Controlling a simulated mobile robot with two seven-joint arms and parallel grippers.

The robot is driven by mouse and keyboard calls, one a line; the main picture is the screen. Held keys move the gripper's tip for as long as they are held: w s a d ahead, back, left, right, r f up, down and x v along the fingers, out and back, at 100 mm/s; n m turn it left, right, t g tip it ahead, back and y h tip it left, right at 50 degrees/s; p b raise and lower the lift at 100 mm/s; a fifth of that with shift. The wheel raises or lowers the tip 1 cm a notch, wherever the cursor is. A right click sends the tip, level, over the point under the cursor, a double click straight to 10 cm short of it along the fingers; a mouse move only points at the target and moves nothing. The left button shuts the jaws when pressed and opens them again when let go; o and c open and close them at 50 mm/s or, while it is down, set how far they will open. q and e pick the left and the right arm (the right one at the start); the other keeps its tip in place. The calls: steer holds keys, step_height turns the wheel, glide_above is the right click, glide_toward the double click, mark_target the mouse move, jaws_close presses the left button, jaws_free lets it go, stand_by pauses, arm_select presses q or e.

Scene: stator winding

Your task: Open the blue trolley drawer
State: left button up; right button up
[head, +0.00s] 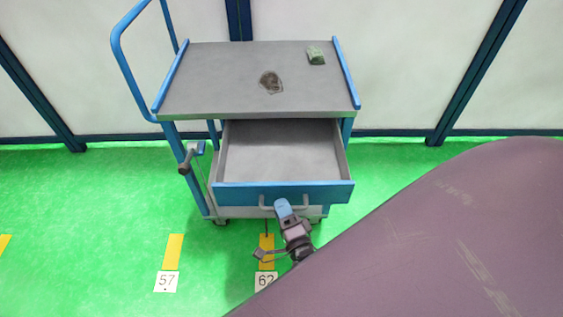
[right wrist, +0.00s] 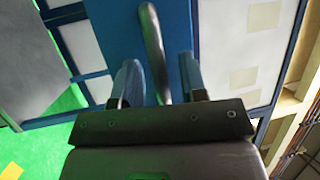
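The blue trolley (head: 170,103) stands upright ahead with a grey top. Its drawer (head: 230,196) is pulled out toward me, and its grey inside looks empty. The drawer's grey bar handle (head: 305,202) is on the blue front and also shows in the right wrist view (right wrist: 154,45). My right gripper (head: 283,205) is at the handle in front of the drawer. In the right wrist view its fingers (right wrist: 160,85) are apart, one on each side of the handle, with visible gaps. My left gripper is not in view.
A green block (head: 316,56) and a dark brownish piece (head: 271,82) lie on the trolley top. A dark lever-like part (head: 187,160) sticks out at the trolley's left side. Green floor is free to the left. A large mauve shape covers the lower right.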

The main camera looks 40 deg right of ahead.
steer(key=v, duration=1)
steer(key=shift+s+b, duration=0.2)
steer(key=shift+b, duration=0.1)
steer(key=shift+f, duration=0.1)
steer(key=d+n+g+y, duration=0.1)
steer(key=n+g, duration=0.2)
steer(key=n, duration=0.3)
steer(key=s+d+n+g+y, duration=0.1)
steer(key=d+n+g, duration=0.1)
steer(key=n, duration=0.5)
steer(key=d+n+g+y, duration=0.1)
steer(key=n+g, duration=0.2)
steer(key=n, duration=0.4)
steer(key=shift+s+d+r+g+y, duration=0.3)
steer(key=shift+s+d+r, duration=0.05)
steer(key=shift+r, duration=0.05)
